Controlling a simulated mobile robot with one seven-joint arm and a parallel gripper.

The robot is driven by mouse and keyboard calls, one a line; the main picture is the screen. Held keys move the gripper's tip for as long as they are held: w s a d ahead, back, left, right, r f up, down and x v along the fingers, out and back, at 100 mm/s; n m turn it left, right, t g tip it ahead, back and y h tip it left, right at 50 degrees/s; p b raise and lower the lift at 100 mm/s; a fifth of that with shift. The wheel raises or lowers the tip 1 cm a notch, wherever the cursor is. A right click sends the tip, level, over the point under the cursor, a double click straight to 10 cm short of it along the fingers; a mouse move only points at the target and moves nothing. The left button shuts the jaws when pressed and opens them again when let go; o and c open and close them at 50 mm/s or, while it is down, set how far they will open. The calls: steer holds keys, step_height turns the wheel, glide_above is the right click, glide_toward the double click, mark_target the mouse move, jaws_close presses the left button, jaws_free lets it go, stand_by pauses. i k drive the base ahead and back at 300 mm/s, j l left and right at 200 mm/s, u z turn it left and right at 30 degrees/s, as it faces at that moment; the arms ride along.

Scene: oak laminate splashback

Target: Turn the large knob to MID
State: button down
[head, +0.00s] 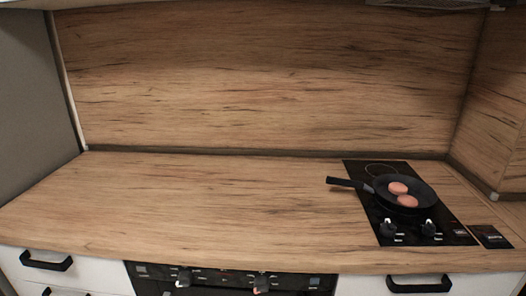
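A black cooktop (371,207) is set in the counter at the right. Two knobs stand at its front edge, a left knob (388,228) and a right knob (429,228), with small pale markings beside them. I cannot tell from here which is larger, and the markings are too small to read. The oven front below the counter also has a left oven knob (184,279) and a right oven knob (262,284), partly cut by the bottom edge. My gripper is not in view.
A black frying pan (425,194) with two pinkish round items (398,188) sits on the cooktop behind the knobs, its handle pointing left. A small dark card (490,236) lies to the right. The wooden counter (210,200) is clear on the left.

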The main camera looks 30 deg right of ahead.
mark_target(387, 229)
steer(key=z, duration=1.65)
